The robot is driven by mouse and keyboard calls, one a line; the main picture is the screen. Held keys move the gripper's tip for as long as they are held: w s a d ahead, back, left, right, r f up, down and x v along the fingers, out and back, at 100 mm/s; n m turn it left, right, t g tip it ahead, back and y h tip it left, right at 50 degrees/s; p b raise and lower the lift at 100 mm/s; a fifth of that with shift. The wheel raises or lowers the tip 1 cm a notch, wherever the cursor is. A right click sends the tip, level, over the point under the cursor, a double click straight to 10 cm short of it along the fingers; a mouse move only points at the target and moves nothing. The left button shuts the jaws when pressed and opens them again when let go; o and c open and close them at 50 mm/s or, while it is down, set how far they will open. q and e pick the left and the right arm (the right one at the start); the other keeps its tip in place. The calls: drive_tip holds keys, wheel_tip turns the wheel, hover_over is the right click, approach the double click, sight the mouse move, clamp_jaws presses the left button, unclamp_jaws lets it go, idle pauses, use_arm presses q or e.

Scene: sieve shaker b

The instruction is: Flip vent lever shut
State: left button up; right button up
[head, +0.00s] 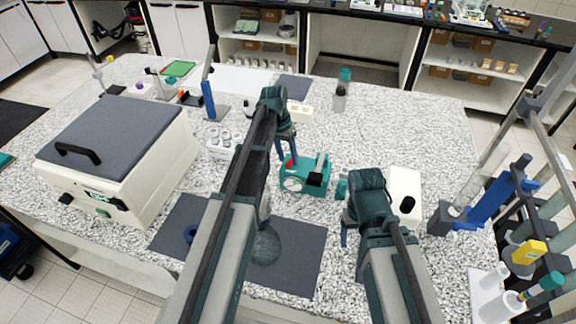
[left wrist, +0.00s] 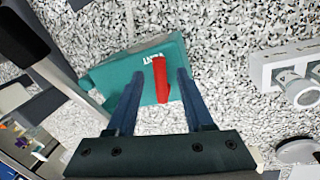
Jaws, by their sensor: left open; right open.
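A teal pump-like device (head: 317,177) with a round white gauge on its front stands mid-table in the head view; its teal top (left wrist: 115,76) also shows in the left wrist view. A red lever (left wrist: 160,80) stands out from the device and shows as a small red bit (head: 289,162) in the head view. My left gripper (head: 285,157) is open above the device, its two blue fingers (left wrist: 160,76) on either side of the lever with gaps to both. My right gripper (head: 345,236) is open and empty over the table, right of the dark mat.
A large white box with a grey lid (head: 118,133) stands at left. A white unit with a black knob (head: 404,185) stands beside my right gripper. A blue stand (head: 490,200) is at right, a clear bottle (head: 340,92) behind. A dark mat (head: 304,246) lies in front.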

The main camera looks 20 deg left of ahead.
use_arm(q)
drive_tip(key=shift+d+f, duration=0.1)
drive_tip(key=shift+f, duration=0.4)
use_arm(e)
drive_tip(key=shift+f, duration=0.45)
use_arm(q)
drive_tip(key=shift+c, duration=0.3)
clamp_jaws()
drive_tip(key=shift+s+d+n+t, duration=0.15)
drive_tip(key=shift+d+n, duration=0.1)
drive_tip(key=shift+n, duration=0.55)
drive_tip(key=shift+d+n+t, duration=0.15)
drive_tip(key=shift+d+n, duration=0.1)
drive_tip(key=shift+n, duration=0.55)
drive_tip(key=shift+o, duration=0.3)
unclamp_jaws()
